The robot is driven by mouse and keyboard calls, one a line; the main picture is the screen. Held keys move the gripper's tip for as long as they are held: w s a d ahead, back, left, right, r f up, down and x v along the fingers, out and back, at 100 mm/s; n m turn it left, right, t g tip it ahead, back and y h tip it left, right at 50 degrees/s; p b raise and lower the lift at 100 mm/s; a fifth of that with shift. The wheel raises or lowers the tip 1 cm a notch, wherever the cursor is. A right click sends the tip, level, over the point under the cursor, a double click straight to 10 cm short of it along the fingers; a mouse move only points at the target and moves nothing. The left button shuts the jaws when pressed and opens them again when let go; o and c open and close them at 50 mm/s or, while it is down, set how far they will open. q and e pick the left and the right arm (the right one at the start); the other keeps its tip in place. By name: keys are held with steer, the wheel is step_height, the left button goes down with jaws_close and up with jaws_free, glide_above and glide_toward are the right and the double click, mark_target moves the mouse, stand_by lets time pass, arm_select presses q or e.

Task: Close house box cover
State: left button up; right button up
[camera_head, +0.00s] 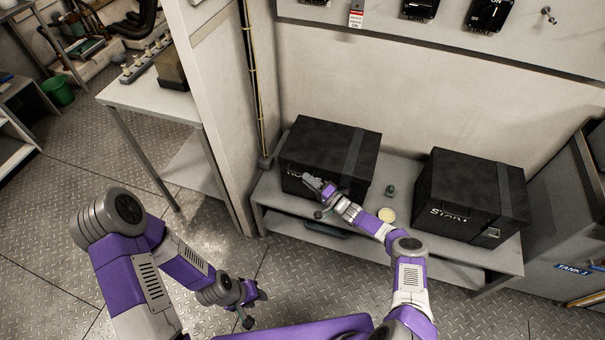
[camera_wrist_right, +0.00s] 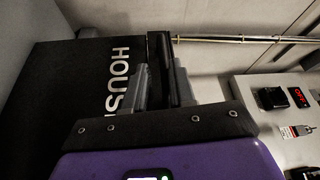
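The house box (camera_head: 330,146) is a black box with a strap over its top, on the left of the low bench. Its cover looks down flat. In the right wrist view the box (camera_wrist_right: 45,95) fills the left side, with white "HOUS" lettering partly hidden. My right gripper (camera_head: 316,198) is at the front of the box, over part of the lettering. In its wrist view the fingers (camera_wrist_right: 162,90) are apart, with a dark strip between them; I cannot tell whether they touch the box. My left gripper (camera_head: 256,306) hangs low over the floor, fingers apart and empty.
A second black box (camera_head: 472,196) marked "START" stands on the right of the low bench (camera_head: 400,178). A wall panel (camera_head: 450,28) with switches hangs above.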

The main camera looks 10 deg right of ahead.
steer(key=shift+p+v, duration=0.4)
steer(key=shift+v, duration=1.45)
steer(key=shift+r, duration=0.1)
steer(key=s+a+n+g+y, duration=0.2)
steer(key=s+a+n+g, duration=0.35)
steer(key=a, duration=0.65)
steer(key=s+a+f+g+h, duration=0.1)
steer(key=s+a+g+h, duration=0.1)
steer(key=s+g, duration=0.35)
steer(key=s+a+f+g+h, duration=0.1)
steer(key=s+a+f+g, duration=0.15)
steer(key=s, duration=0.55)
steer(key=s+d+r+h, duration=0.2)
steer(key=s+d, duration=0.3)
steer(key=s, duration=0.3)
steer(key=s+d+r+h, duration=0.2)
steer(key=s+d+h, duration=0.3)
steer(key=s, duration=0.4)
steer(key=shift+d+r+p, duration=0.3)
steer(key=shift+r+p, duration=0.05)
steer(key=shift+p, duration=0.1)
steer(key=shift+g, duration=0.25)
